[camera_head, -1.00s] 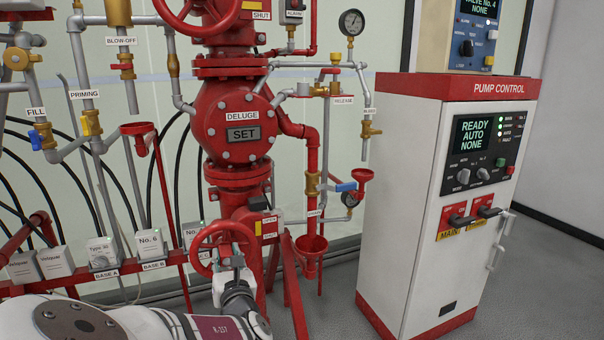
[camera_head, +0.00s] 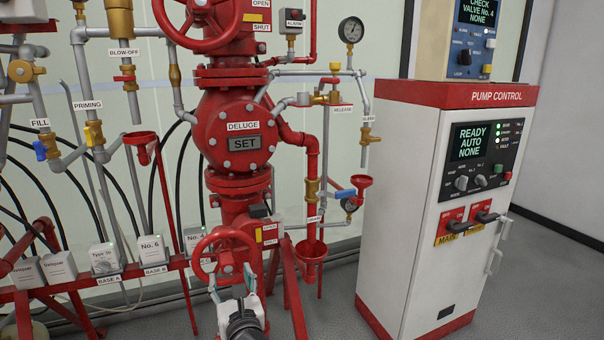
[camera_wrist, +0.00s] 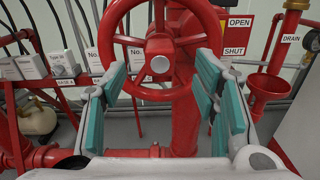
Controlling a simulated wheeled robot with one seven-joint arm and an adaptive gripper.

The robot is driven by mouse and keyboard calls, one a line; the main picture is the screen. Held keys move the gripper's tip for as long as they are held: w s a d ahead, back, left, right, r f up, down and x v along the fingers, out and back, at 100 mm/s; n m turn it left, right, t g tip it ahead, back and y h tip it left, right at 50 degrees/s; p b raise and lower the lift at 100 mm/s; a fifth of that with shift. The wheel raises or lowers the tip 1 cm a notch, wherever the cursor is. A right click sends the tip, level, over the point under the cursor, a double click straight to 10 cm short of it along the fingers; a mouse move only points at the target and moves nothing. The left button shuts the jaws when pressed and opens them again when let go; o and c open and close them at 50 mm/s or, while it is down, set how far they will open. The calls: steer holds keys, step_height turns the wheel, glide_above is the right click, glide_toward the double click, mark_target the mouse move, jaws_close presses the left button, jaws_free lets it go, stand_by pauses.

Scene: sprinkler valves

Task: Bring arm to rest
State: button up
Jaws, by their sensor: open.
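My gripper (camera_head: 234,285) is at the lower middle of the head view, in front of the lower red handwheel (camera_head: 225,253). In the wrist view my gripper (camera_wrist: 165,100) has its teal-padded fingers wide apart, with nothing held between them. The red handwheel (camera_wrist: 160,67) stands beyond the fingers, its lower rim showing between them. I cannot tell exactly how large the gap between fingertips and rim is. In the head view my wrist hides part of the red stand below the wheel.
A white pump control cabinet (camera_head: 430,215) stands at the right. The red deluge valve (camera_head: 240,135) rises behind the handwheel. Pipes, a red funnel (camera_head: 310,250) and a red rail with small boxes (camera_head: 105,258) lie close by. Grey floor (camera_head: 335,290) is clear before the cabinet.

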steer(key=shift+s+d, duration=0.25)
steer(key=shift+s, duration=0.3)
